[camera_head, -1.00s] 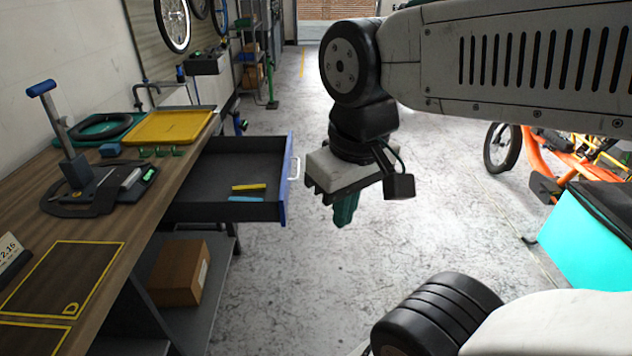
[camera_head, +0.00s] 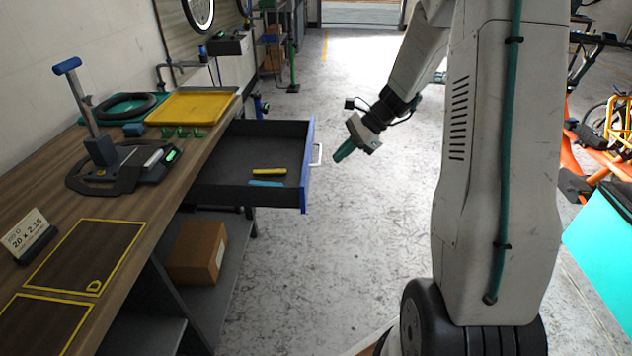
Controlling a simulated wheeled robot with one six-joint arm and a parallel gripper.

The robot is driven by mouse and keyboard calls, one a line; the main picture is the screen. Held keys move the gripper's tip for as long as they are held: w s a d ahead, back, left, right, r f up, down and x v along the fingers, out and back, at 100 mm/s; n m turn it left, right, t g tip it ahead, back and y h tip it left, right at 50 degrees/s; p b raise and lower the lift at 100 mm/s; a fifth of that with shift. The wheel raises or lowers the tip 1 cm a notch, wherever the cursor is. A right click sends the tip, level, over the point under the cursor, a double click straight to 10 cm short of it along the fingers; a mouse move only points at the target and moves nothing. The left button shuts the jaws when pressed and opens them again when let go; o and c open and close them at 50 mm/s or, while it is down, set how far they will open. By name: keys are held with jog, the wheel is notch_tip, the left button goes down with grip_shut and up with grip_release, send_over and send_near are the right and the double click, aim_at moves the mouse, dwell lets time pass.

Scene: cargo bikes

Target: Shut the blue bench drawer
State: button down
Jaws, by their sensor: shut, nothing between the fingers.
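The blue-fronted bench drawer (camera_head: 308,160) stands pulled out from the right side of the wooden workbench. Its dark tray (camera_head: 225,172) holds a yellow piece (camera_head: 269,171) and a light blue piece (camera_head: 265,184). A pale handle (camera_head: 317,155) sits on the outer face of the front. My gripper (camera_head: 338,157) is just right of the handle in the picture, its teal fingers shut and empty, pointing down and left toward the drawer front. A small gap shows between the fingertips and the handle; the exact depth is hard to tell.
On the workbench (camera_head: 155,200) are a yellow tray (camera_head: 205,92), a green tray with a black ring, and a blue-handled stand (camera_head: 88,115). A cardboard box (camera_head: 197,252) sits on the shelf below. Clear floor lies right of the drawer. Orange bikes stand at far right.

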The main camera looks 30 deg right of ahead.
jog(key=w+d+f+m+t, duration=0.1)
jog(key=w+d+f+m, duration=0.1)
jog(key=d+f+m, duration=0.35)
jog(key=w+a+f+n, duration=0.1)
jog(key=w+a+f, duration=0.5)
jog(key=a+f, duration=0.2)
jog(key=shift+a+f, duration=0.2)
jog(key=shift+f, duration=0.1)
jog(key=shift+w, duration=0.15)
